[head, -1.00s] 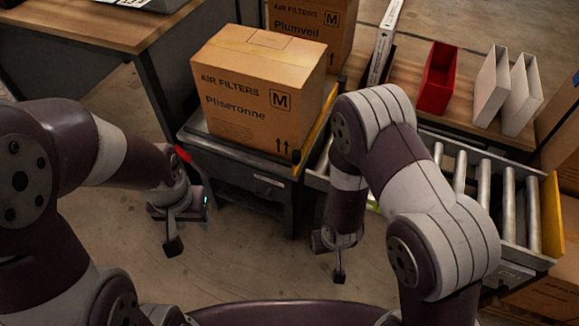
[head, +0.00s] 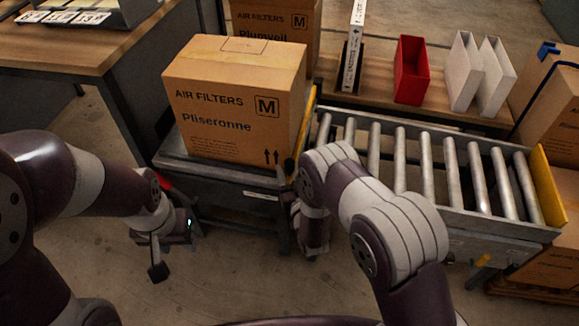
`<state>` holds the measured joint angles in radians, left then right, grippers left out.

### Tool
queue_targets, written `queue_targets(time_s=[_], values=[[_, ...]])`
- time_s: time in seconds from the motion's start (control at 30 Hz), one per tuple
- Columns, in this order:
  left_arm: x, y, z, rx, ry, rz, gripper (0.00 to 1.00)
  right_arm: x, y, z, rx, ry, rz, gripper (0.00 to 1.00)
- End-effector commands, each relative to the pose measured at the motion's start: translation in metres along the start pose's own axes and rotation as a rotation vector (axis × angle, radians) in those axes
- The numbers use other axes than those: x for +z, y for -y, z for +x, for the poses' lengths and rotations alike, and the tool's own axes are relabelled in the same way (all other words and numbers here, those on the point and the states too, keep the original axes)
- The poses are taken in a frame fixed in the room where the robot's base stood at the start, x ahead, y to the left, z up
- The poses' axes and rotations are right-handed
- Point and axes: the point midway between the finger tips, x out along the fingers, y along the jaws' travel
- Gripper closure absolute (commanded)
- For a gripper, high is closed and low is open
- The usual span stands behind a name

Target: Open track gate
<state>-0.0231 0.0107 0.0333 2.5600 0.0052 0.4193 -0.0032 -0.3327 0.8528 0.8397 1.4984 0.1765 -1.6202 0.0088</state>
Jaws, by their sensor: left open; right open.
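A yellow gate plate (head: 309,118) stands on edge between the box's platform and the near end of the roller track (head: 400,165). Its lower part is hidden by my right arm. My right gripper (head: 294,190) is at the platform's right corner, close to the gate's near end. It is open, but its fingers are largely hidden and I cannot tell whether they touch the gate. My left gripper (head: 165,254) is open and empty, hanging above the floor left of the platform. A large cardboard air filter box (head: 225,105) sits on the platform (head: 178,158), left of the gate.
Another yellow plate (head: 549,188) closes the track's right end. Behind the track, a wooden bench (head: 375,102) holds a red bin (head: 411,70) and white holders (head: 477,75). A second box (head: 277,22) stands behind the first. A desk (head: 85,50) is at left. The track's rollers are clear.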

Motion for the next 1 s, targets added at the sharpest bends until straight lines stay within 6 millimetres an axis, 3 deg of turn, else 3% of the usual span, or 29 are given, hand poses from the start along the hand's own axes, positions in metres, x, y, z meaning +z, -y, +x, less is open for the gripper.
queue_targets(time_s=[0.17,0.43,0.47,0.6,0.77,1.0], values=[[0.001,0.0,0.004,0.0,0.0,0.0,0.57,0.001,0.0,0.02,-0.001,0.0,0.0,0.45],[0.0,0.0,0.004,0.0,0.0,0.0,0.57,0.0,0.0,0.022,-0.001,0.001,-0.001,0.45],[0.0,0.0,0.004,0.0,0.0,0.0,0.57,0.0,0.0,0.022,-0.001,0.001,0.0,0.52],[0.0,0.0,0.004,0.0,0.0,0.0,0.57,0.0,0.0,0.022,-0.001,0.001,0.0,0.97],[0.0,0.0,-0.003,0.0,0.0,0.0,0.57,-0.007,0.0,0.023,-0.001,0.005,0.003,1.0],[-0.006,0.0,-0.05,0.0,-0.001,0.0,0.57,-0.054,-0.004,0.03,0.001,0.084,0.045,1.0]])
